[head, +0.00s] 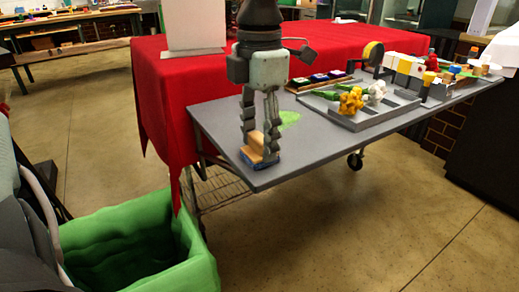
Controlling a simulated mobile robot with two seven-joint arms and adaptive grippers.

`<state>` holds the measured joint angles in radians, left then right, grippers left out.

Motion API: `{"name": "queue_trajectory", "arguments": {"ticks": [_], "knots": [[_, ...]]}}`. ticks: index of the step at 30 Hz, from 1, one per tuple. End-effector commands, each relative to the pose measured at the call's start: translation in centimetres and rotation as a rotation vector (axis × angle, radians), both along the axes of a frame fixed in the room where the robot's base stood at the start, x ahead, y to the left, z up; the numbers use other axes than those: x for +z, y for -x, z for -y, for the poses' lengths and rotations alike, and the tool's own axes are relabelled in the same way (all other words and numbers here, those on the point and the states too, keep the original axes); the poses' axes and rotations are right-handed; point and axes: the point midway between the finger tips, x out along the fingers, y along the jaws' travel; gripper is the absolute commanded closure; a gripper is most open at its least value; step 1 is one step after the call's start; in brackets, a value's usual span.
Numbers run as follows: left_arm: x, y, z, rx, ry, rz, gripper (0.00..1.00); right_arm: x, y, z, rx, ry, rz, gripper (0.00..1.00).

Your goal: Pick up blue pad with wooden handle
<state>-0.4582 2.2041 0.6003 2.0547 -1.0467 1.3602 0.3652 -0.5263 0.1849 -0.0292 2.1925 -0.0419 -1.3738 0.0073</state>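The blue pad (262,165) with its light wooden handle (255,144) is at the near left corner of the grey table. Its blue underside shows as a thin strip at the table top. My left gripper (260,146) points straight down over it, with one finger on each side of the wooden handle. The fingers are apart with the handle between them. Whether they press on it, I cannot tell. My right gripper is not in view.
The grey table (218,120) holds a green patch (289,119), a grey tray (352,124) with yellow and white flowers, and several small items farther right. A red-draped table (165,95) stands behind. A green bin (190,277) is on the floor at lower left.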

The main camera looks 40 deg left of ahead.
Motion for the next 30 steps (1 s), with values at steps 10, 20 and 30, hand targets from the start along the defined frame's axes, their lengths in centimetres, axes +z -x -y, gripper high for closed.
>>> {"name": "queue_trajectory", "arguments": {"ticks": [10,20,30], "knots": [[-0.1,0.0,0.0,0.0,0.0,-0.002,0.88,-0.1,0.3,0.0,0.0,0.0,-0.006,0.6],[0.9,0.0,0.0,0.001,-0.001,-0.001,0.88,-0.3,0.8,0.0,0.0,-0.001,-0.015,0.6],[8.9,-0.1,0.0,0.002,-0.001,0.007,0.88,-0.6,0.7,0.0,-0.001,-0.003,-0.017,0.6]]}}
